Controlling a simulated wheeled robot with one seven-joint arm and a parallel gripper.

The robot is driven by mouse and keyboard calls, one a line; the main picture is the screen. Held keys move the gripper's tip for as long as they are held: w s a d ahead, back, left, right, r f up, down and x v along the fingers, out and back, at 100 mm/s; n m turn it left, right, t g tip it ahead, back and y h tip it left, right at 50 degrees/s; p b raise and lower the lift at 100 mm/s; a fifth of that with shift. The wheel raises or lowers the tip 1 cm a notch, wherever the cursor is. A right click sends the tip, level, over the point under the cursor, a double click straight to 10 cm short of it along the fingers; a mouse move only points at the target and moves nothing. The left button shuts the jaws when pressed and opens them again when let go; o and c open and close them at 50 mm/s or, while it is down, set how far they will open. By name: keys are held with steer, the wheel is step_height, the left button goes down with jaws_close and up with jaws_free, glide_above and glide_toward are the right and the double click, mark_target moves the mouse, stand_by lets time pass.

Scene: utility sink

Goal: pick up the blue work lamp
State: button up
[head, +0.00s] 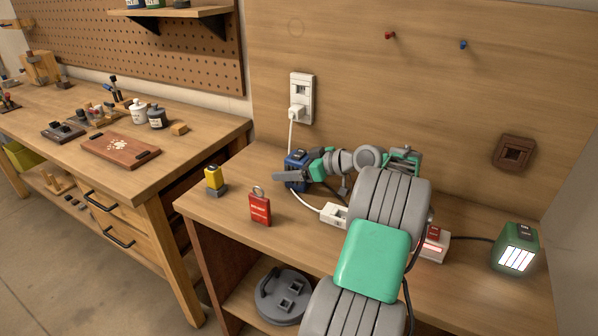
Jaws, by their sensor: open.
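The blue work lamp (295,158) is a small boxy blue thing on the bench top, left of the middle in the head view. My gripper (286,174) is at the lamp, reaching in from the right. One grey finger crosses in front of the lamp and hides part of it. The jaws are open. The other finger is hard to make out, and I cannot tell whether either finger touches the lamp.
A white cable runs from the wall outlet (300,98) past the lamp to a white power strip (334,214). A lit green lamp (514,247) stands far right.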

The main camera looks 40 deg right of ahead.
steer(key=shift+r, duration=0.1)
jaws_close()
stand_by(0.8)
